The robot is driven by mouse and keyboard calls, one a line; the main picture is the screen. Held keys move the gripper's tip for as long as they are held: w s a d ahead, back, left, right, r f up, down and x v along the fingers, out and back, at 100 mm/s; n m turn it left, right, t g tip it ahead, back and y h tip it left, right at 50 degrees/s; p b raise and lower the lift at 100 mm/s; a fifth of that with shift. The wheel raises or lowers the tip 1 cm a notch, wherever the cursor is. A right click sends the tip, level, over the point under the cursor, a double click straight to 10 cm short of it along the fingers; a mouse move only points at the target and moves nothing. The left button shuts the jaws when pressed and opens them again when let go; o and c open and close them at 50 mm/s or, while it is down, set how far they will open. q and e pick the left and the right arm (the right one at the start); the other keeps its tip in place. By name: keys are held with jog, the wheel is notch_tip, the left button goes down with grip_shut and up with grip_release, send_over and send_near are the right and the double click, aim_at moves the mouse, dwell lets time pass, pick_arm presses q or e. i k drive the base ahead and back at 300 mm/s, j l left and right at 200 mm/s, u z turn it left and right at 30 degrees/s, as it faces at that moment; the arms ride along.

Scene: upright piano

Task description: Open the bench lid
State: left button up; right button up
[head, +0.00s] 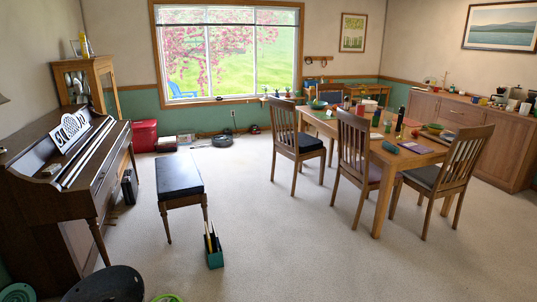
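The piano bench (179,182) stands on the carpet to the right of the upright piano (60,180). It has a dark padded lid and brown wooden legs. The lid lies flat on the bench and looks closed. Neither of my grippers shows in the head view, so their distance from the bench cannot be seen.
A green holder with upright items (214,257) stands on the floor by the bench's near end. A red box (144,135) is beyond the bench. A dining table (400,158) with several chairs fills the right side. The carpet (270,225) between is clear.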

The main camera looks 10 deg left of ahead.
aim_at(177, 176)
jog(key=i, duration=0.9)
jog(key=i+u, duration=0.15)
jog(key=i, duration=0.8)
jog(key=i+l+u, duration=0.15)
jog(key=i+u, duration=0.25)
jog(key=i, duration=0.15)
jog(key=i+l+u, duration=0.75)
jog(key=i+l, duration=0.1)
jog(key=i, duration=0.05)
